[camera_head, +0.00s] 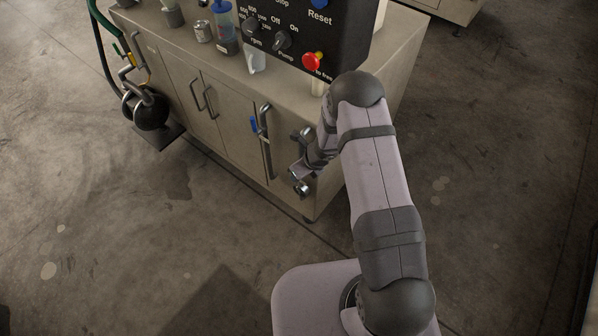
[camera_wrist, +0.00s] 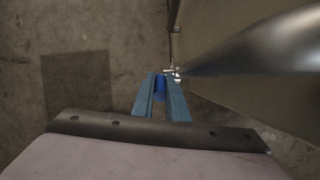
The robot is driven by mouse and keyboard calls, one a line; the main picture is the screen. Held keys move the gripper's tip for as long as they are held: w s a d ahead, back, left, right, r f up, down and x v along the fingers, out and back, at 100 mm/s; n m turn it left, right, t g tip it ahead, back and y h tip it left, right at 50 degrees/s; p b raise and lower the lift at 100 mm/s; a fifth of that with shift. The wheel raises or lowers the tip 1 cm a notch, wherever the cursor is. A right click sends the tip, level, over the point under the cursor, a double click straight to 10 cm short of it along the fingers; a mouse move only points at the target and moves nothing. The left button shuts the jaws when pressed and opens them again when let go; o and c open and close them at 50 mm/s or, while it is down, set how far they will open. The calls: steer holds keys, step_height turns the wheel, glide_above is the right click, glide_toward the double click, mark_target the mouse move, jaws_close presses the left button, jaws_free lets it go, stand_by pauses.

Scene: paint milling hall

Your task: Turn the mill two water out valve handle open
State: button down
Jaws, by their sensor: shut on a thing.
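In the wrist view my gripper (camera_wrist: 161,96) has its two blue-grey fingers closed on a blue valve handle (camera_wrist: 160,83). A shiny metal fitting (camera_wrist: 172,72) shows just beyond the fingertips. In the head view the gripper is at the right end of the cabinet front, largely hidden by my own arm, and the held handle cannot be made out. Another blue valve handle (camera_head: 253,125) stands upright on the pipe to the left, apart from my gripper. No label for mill two is legible.
A large grey pipe (camera_wrist: 265,45) runs close on the right of the fingers. The beige cabinet (camera_head: 228,135) carries a control panel (camera_head: 300,32) with a red button (camera_head: 313,62) above my wrist. A dark round pump (camera_head: 150,112) sits at left. The floor in front is clear.

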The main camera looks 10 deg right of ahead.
steer(key=c, duration=1.7)
jaws_free()
steer(key=shift+c, duration=0.2)
steer(key=shift+r, duration=0.1)
steer(key=v, duration=0.7)
steer(key=shift+s, duration=0.1)
